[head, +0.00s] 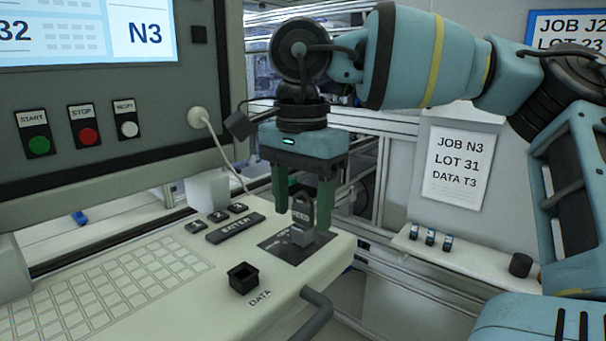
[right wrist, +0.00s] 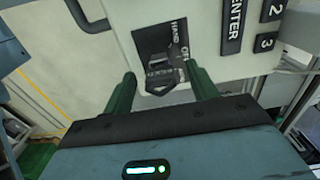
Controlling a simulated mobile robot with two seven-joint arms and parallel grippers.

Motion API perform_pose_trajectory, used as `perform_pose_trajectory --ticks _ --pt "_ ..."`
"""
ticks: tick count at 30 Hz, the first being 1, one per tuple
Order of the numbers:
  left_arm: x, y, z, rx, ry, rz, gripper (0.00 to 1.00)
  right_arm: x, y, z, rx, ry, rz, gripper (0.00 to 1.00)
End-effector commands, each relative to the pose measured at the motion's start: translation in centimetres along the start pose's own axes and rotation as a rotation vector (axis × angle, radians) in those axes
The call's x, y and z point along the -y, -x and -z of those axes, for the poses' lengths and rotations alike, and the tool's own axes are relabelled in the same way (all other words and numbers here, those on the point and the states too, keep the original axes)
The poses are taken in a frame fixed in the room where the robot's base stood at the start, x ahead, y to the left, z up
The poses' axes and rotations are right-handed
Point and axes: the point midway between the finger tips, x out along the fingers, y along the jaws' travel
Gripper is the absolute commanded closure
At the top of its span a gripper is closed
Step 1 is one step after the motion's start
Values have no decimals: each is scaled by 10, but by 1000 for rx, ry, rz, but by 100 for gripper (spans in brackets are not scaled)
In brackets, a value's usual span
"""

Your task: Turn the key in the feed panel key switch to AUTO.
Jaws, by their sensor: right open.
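The feed panel key switch is a dark plate (head: 283,246) on the right end of the cream console. A grey key with a tag reading FEED (head: 301,212) stands up from it. My right gripper (head: 302,217), with green fingers, points down, open, with one finger on each side of the key. In the right wrist view the key (right wrist: 160,75) lies between the two fingertips (right wrist: 160,71), with a gap on both sides. The plate there (right wrist: 153,38) shows HAND and part of OFF; I cannot read AUTO. My left gripper is not in view.
A black DATA socket (head: 243,278) and an ENTER key (head: 235,228) with number keys are near the switch. A dark handle (head: 315,312) sticks out at the console's front edge. START, STOP and a third button (head: 128,129) are on the upright panel. A white cable hangs behind.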

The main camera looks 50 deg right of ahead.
Motion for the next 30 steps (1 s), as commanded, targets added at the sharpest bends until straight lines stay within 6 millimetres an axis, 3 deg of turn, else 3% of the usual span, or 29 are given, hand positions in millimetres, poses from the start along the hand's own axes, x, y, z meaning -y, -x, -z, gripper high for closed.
perform_pose_trajectory --ticks 7,17,28,30 --pt "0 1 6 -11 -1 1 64 0 -22 0 1 0 -1 42" --pt "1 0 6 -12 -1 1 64 0 -26 0 0 -1 0 42" --pt "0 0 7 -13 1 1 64 0 -25 0 0 -1 0 89" --pt "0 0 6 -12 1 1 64 0 -25 0 0 -5 0 89"
